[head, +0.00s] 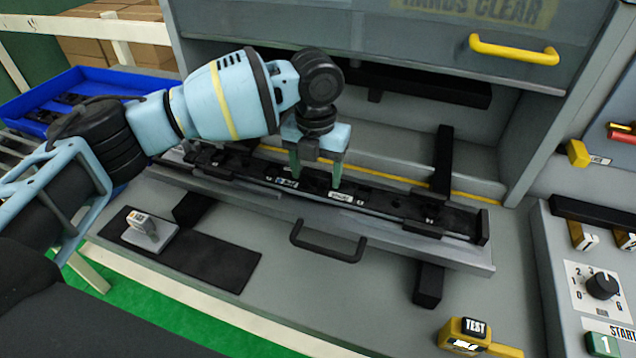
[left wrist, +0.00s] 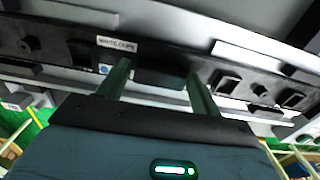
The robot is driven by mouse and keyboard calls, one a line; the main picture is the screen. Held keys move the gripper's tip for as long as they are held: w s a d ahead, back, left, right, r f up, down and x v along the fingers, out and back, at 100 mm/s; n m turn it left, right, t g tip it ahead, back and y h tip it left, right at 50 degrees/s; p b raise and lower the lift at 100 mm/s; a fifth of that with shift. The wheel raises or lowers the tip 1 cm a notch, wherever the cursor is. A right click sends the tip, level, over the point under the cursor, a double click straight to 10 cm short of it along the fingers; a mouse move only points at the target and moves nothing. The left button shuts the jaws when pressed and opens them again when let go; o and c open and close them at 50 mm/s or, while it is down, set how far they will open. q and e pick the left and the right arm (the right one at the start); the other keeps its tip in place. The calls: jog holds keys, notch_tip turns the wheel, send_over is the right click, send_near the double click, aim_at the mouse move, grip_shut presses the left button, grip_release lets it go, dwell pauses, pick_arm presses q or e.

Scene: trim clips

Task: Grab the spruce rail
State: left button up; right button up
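A long black rail (head: 385,200) with raised blocks and small white labels lies in a grey holder (head: 455,250) on the bench. No label that I can read says spruce, so I cannot tell its name for sure. My left gripper (head: 315,180) points down over the middle of the rail, its two green fingers apart. In the left wrist view the gripper (left wrist: 158,72) has its fingertips at the rail (left wrist: 60,45), either side of a dark raised part. I cannot tell whether they touch it. My right gripper is not in view.
A black handle (head: 327,242) sticks out at the holder's front. A dark mat (head: 215,262) with a small grey device (head: 148,235) lies front left. A blue tray (head: 45,95) stands at left. A yellow TEST unit (head: 470,335) and a dial panel (head: 600,285) are at right.

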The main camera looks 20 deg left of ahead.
aim_at(321, 176)
pick_arm(q)
jog(key=c, duration=0.9)
jog(key=shift+r, duration=0.1)
jog(key=shift+r, duration=0.45)
jog(key=shift+s+d+r, duration=0.2)
jog(key=shift+d+r, duration=0.1)
jog(key=shift+r, duration=0.35)
jog(key=shift+s+d+r, duration=0.15)
jog(key=shift+d+r, duration=0.15)
jog(key=shift+r, duration=0.3)
jog(key=s+d, duration=0.2)
jog(key=d, duration=0.1)
jog(key=s+d+r, duration=0.1)
jog(key=s+d, duration=0.1)
jog(key=d, duration=0.2)
jog(key=s+d, duration=0.3)
jog(key=d, duration=0.1)
jog(key=shift+d+r+b, duration=0.15)
jog(key=shift+d+b, duration=0.05)
jog(key=shift+b, duration=0.15)
jog(key=shift+s+d, duration=0.4)
jog(key=shift+d, duration=0.15)
